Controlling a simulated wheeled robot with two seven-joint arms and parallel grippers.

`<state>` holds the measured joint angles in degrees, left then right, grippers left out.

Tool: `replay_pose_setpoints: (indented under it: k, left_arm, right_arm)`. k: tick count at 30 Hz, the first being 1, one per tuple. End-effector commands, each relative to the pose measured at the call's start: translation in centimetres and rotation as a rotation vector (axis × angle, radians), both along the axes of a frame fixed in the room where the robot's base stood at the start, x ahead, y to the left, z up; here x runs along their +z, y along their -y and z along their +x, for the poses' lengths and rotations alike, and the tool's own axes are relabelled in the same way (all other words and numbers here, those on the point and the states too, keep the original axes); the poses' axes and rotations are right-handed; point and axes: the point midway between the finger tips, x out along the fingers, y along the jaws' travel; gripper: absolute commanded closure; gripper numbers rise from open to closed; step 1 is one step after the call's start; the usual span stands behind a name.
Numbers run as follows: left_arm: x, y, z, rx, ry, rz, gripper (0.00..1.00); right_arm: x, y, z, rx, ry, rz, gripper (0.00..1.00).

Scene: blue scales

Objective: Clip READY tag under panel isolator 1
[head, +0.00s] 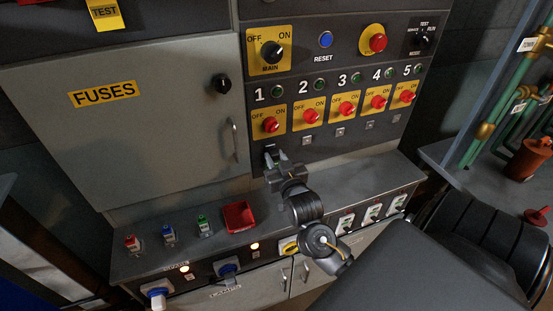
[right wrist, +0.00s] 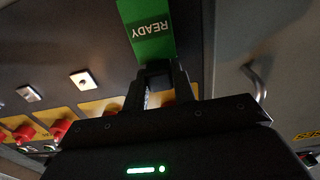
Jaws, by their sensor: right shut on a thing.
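The green READY tag (right wrist: 150,32) is held between the fingertips of my right gripper (right wrist: 158,75). Its lettering appears upside down in the right wrist view. In the head view my right gripper (head: 272,158) is just below the red knob of isolator 1 (head: 270,124), close to the panel face. The gripper hides the clip place under isolator 1 and most of the tag there. I cannot tell whether the tag touches the panel. My left gripper is not in view.
Small square plates sit under the other isolators, one under isolator 2 (head: 306,141). The fuses cabinet door handle (head: 234,140) stands out at left.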

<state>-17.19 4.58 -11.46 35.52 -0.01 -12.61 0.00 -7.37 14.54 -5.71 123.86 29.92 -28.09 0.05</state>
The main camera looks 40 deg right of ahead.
Motion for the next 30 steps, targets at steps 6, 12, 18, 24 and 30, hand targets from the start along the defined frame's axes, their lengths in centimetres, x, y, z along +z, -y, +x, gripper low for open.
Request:
replay_pose_setpoints:
  k: [6,12,18,24,30]
  left_arm:
    - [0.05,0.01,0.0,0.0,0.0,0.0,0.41]
    - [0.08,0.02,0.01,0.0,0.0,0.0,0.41]
    - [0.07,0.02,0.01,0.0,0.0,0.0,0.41]
    - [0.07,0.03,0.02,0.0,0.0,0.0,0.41]
    - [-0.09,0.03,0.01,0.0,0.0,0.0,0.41]
  right_arm:
    - [0.03,0.16,0.44,0.0,0.001,0.0,1.0]
    - [-0.01,0.28,0.81,0.0,0.0,-0.001,1.0]
    - [-0.01,0.28,0.86,0.001,0.0,-0.001,0.53]
    - [-0.01,0.29,0.85,0.0,0.0,-0.001,0.48]
    - [-0.11,0.08,0.29,0.001,-0.001,0.001,0.48]
